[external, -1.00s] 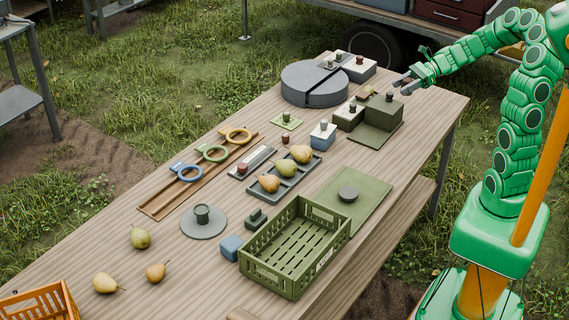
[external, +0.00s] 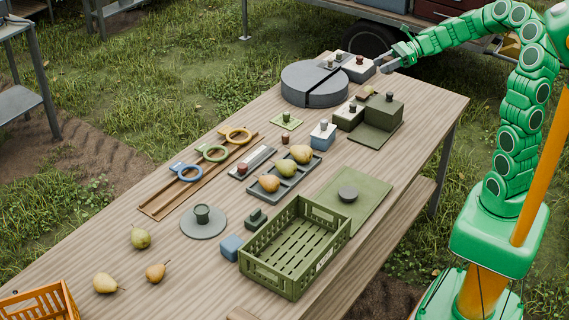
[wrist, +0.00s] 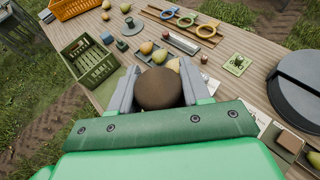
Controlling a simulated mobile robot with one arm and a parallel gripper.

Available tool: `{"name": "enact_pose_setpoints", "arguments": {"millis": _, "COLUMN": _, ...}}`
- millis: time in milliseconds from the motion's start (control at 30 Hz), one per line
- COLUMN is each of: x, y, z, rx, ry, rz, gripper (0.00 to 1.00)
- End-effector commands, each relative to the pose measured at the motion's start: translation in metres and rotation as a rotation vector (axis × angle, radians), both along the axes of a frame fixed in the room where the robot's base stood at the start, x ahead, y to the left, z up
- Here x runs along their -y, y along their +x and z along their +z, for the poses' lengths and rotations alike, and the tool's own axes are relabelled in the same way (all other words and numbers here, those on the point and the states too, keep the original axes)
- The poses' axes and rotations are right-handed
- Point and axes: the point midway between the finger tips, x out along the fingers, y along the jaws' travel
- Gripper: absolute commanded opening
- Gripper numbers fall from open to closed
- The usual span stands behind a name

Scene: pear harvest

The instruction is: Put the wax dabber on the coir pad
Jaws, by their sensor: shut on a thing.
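My gripper (wrist: 160,90) is shut on a brown, rounded thing (wrist: 158,88), which I take to be the wax dabber. It fills the gap between the fingers, and its lower part is hidden. In the external view my gripper (external: 387,62) is raised over the far right end of the table, near the white box; the held thing is too small to make out there. A brown square pad (wrist: 288,142), probably the coir pad, lies right of the gripper in the wrist view. It also shows in the external view (external: 367,90), behind the green block, with nothing visible on it.
A grey split disc (external: 314,84) and a white box with knobs (external: 359,70) stand near the gripper. A green block (external: 383,112) and a white-topped box (external: 346,118) stand close to the brown pad. A green crate (external: 268,277) and pear tray are farther off.

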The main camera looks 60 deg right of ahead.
Motion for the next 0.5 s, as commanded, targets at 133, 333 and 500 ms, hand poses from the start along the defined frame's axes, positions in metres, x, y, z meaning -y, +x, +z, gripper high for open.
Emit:
{"name": "enact_pose_setpoints", "arguments": {"millis": 133, "x": -0.012, "y": 0.029, "z": -0.002, "rx": 0.001, "ry": -0.001, "rz": -0.03, "gripper": 0.17}}
{"name": "enact_pose_setpoints", "arguments": {"millis": 333, "x": -0.028, "y": 0.065, "z": -0.004, "rx": 0.001, "ry": 0.0, "rz": -0.074, "gripper": 0.17}}
{"name": "enact_pose_setpoints", "arguments": {"millis": 500, "x": -0.045, "y": 0.093, "z": -0.005, "rx": 0.0, "ry": 0.001, "rz": -0.112, "gripper": 0.17}}
